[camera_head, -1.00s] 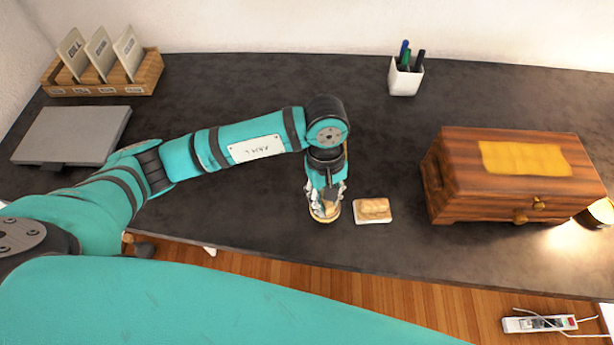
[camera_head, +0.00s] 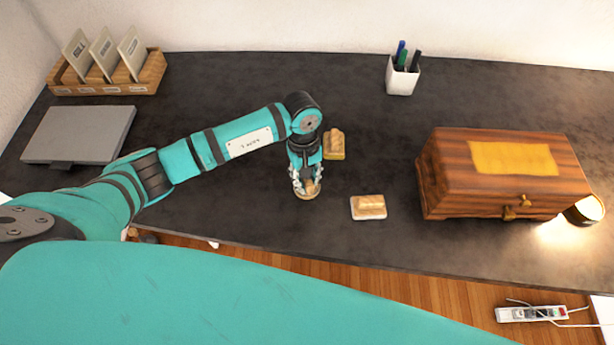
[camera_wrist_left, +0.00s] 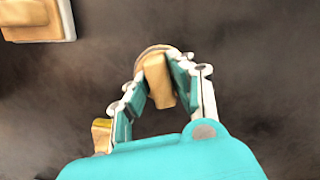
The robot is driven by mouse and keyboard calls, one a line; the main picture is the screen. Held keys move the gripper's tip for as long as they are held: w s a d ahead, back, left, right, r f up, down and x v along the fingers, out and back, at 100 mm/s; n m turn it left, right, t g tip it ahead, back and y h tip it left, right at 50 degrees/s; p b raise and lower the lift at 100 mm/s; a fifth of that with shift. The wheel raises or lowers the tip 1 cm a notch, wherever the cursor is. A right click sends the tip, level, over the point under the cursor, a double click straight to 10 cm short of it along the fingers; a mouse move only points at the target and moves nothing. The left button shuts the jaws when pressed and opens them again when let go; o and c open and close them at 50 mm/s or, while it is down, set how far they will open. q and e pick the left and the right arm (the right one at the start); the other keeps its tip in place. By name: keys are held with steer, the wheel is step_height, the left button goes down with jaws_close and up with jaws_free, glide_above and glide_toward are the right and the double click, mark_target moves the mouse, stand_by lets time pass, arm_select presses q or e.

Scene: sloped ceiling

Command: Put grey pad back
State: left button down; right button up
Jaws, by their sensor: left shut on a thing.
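My left gripper (camera_head: 306,188) is shut on the wooden handle of a small round-based piece (camera_wrist_left: 157,80), also seen in the head view (camera_head: 307,194). The fingers hide part of its base, and I cannot tell whether it touches the table. A flat grey slab (camera_head: 80,134) lies on the table at the left. A block with a pale base and wooden top (camera_head: 368,207) lies right of the gripper; it also shows in the wrist view (camera_wrist_left: 40,20). A yellow-based block with a wooden top (camera_head: 334,146) lies behind the gripper. My right gripper is out of view.
A wooden chest (camera_head: 500,177) stands at the right, with a lit lamp (camera_head: 584,210) beside it. A white pen cup (camera_head: 403,78) stands at the back. A wooden card holder (camera_head: 107,78) is at the back left.

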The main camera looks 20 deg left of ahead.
arm_select(q)
steer(key=shift+f, duration=0.1)
steer(key=shift+f, duration=0.1)
steer(key=c, duration=1.1)
jaws_free()
steer(key=shift+c, duration=0.2)
